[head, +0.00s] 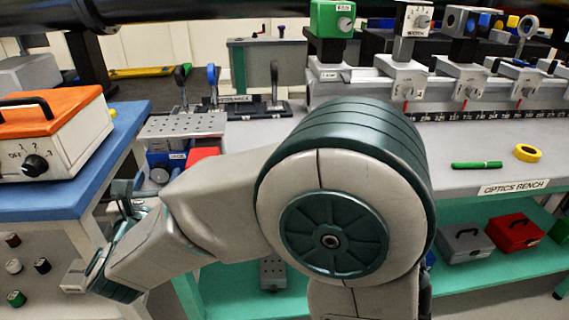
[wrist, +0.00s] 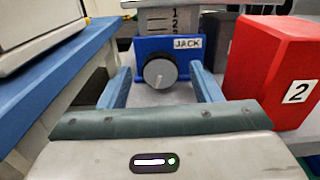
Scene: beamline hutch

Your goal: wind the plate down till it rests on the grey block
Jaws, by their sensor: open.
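The jack (head: 157,160) stands on the bench at centre left, under its perforated grey plate (head: 185,125). In the wrist view its blue body (wrist: 205,50) carries the JACK label, a grey knob (wrist: 160,72) with a white pointer line, and a numbered scale (wrist: 165,20) above. The knob's line points down. My gripper (wrist: 160,76) is open, with its two blue fingers on either side of the knob; I cannot tell whether they touch it. A red block (wrist: 280,65) marked 2 stands right of the jack.
A blue-topped cabinet (head: 75,188) with an orange-lidded box (head: 50,128) stands close on the left. Levers (head: 212,80) rise behind the jack. My arm hides the bench's front middle. A green pen (head: 476,165) and yellow ring (head: 527,153) lie at right.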

